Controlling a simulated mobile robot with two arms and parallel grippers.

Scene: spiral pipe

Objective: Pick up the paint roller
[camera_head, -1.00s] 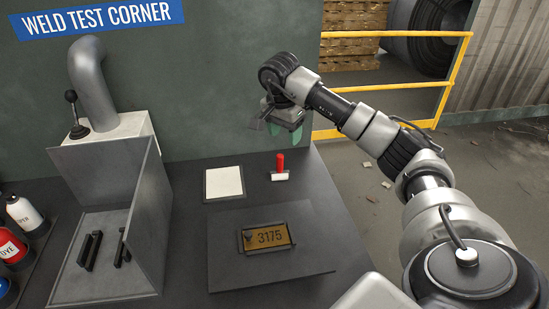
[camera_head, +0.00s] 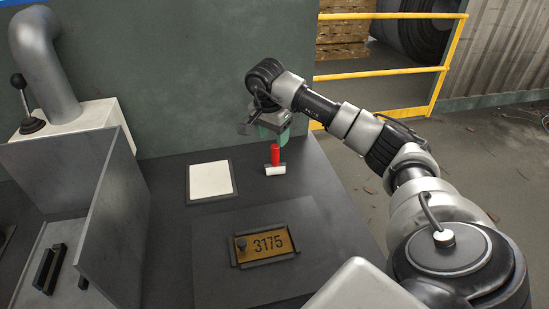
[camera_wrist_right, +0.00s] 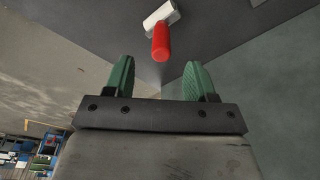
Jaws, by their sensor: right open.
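The paint roller (camera_head: 275,157) has a red handle and a white roller head, and it sits on the dark table near the back right corner with its handle upright. It also shows in the right wrist view (camera_wrist_right: 161,40), ahead of the fingers and roughly between them, with a gap. My right gripper (camera_head: 266,133) is just above and behind the roller's handle in the head view. Its green fingers show spread apart and empty in the right wrist view (camera_wrist_right: 160,80). My left gripper is in neither view.
A white pad (camera_head: 210,180) lies left of the roller. A framed brass plate marked 3175 (camera_head: 266,244) is in front of it on the table. A grey metal box (camera_head: 120,225) stands at the left. The green wall (camera_head: 190,80) is close behind; a yellow rail (camera_head: 452,60) stands beyond.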

